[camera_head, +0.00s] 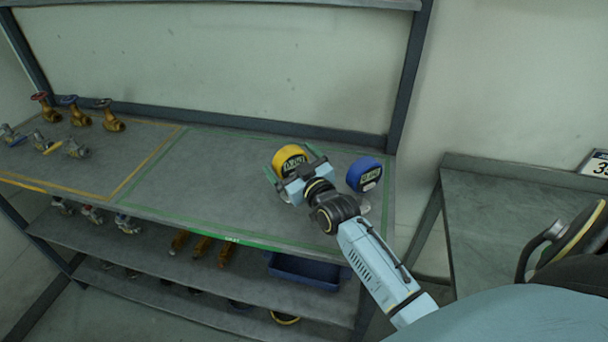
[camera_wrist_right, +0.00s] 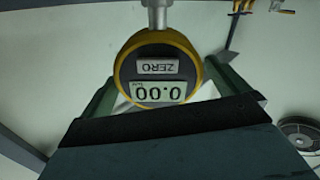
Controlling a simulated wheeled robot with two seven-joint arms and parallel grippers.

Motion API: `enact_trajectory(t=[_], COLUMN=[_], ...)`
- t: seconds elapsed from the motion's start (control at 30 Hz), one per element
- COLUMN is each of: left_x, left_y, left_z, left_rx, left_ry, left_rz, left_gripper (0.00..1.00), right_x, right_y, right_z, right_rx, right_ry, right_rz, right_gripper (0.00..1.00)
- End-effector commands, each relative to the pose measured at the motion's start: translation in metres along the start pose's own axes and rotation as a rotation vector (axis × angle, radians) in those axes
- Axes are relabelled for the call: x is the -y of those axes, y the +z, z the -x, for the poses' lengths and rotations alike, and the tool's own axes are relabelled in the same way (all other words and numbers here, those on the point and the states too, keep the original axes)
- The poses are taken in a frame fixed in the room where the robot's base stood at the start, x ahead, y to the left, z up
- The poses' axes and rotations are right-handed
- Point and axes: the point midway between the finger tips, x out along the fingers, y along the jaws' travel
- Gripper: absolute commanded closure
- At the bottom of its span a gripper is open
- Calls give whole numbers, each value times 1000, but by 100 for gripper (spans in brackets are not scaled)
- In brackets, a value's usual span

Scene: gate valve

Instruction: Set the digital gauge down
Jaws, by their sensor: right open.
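The yellow digital gauge (camera_head: 287,156) stands on the grey shelf top, inside the green outlined area. My right gripper (camera_head: 291,174) is open around it, one finger on each side. In the right wrist view the gauge (camera_wrist_right: 158,62) shows its display reading 0.00 and a ZERO button, upside down, between the spread fingers of my right gripper (camera_wrist_right: 160,92). I cannot tell whether a finger touches it. My left gripper does not show.
A blue digital gauge (camera_head: 365,174) stands close to the right of my right gripper. Brass valves (camera_head: 77,112) stand in the orange outlined area at the left. A blue bin (camera_head: 305,272) sits on a lower shelf. The middle of the green area is clear.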

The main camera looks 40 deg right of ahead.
Motion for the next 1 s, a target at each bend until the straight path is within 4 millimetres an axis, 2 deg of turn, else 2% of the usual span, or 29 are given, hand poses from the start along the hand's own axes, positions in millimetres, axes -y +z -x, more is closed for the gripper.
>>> enact_trajectory(t=[0.3, 0.5, 0.7, 1.0], left_x=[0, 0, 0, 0], left_y=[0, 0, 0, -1], left_z=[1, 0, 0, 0], left_rx=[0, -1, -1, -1], left_ry=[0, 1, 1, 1], left_rz=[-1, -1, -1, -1], left_gripper=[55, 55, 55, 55], right_x=[0, 0, 0, 0], right_y=[2, 2, 1, 0], right_z=[63, 96, 111, 113], right_rx=[5, 5, 2, 2], right_ry=[-1, -1, 0, 0], right_rz=[0, 1, 0, 0], right_gripper=[0, 0, 0, 0])
